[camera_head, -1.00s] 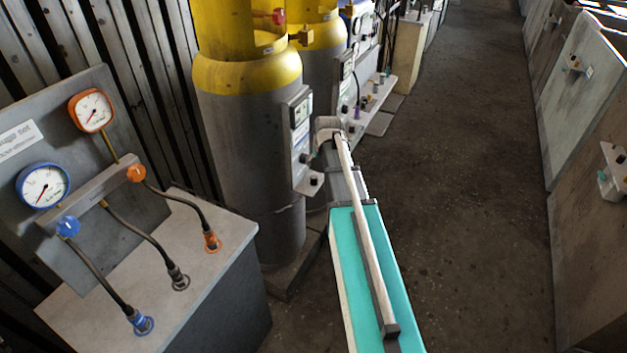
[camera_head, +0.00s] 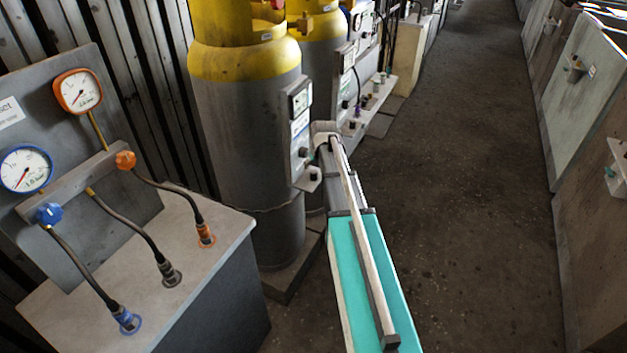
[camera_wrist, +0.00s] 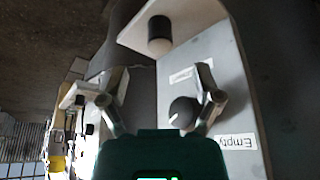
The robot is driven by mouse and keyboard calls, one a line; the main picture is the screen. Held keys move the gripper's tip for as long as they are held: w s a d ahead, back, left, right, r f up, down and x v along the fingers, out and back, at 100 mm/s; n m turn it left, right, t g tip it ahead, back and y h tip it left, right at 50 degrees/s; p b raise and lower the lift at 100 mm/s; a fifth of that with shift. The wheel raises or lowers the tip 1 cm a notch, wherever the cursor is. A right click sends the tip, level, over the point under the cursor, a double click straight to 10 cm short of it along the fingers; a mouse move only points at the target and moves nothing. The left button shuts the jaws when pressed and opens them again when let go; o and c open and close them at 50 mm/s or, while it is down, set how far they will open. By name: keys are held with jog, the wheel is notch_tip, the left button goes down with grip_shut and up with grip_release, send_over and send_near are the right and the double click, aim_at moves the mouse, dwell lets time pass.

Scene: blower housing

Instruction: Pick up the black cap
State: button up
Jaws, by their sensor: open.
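The black cap (camera_wrist: 160,35) is a short dark cylinder with a paler end, on a pale ledge (camera_wrist: 185,14) in the wrist view. In the head view it is a small dark spot (camera_head: 313,175) on the ledge at the foot of the cylinder's panel. My gripper (camera_wrist: 162,70) is open and empty. Its two fingers point toward the ledge, and the cap lies beyond their tips, roughly between their lines. No contact shows. In the head view my gripper is hidden behind my arm.
A round black knob (camera_wrist: 183,112) with a white mark sits on the grey panel near an "Empty" label (camera_wrist: 236,142). The grey and yellow gas cylinder (camera_head: 245,150) stands left of my arm. A gauge bench (camera_head: 205,270) is nearer left. The floor at right (camera_head: 470,200) is clear.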

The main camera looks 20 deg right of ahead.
aim_at(314, 172)
jog(key=shift+w+f+b, duration=0.25)
jog(key=shift+f+b, duration=0.15)
jog(key=shift+f, duration=0.25)
jog(key=shift+b+x, duration=2.4)
jog(key=shift+x, duration=0.2)
jog(key=c, duration=1)
jog(key=shift+r, duration=0.1)
jog(key=shift+r+p, duration=1.25)
jog(key=shift+p, duration=0.1)
jog(key=s+d+r+p, duration=0.1)
jog(key=s+r+p, duration=0.2)
jog(key=s, duration=0.1)
jog(key=s+d+r+p, duration=0.1)
jog(key=s+r+p, duration=0.3)
jog(key=s, duration=0.1)
jog(key=s+d+r+p, duration=0.1)
jog(key=s+r+p, duration=0.2)
jog(key=s, duration=0.1)
jog(key=shift+s+d+r, duration=0.2)
jog(key=shift+s+d, duration=0.05)
jog(key=shift+d, duration=0.15)
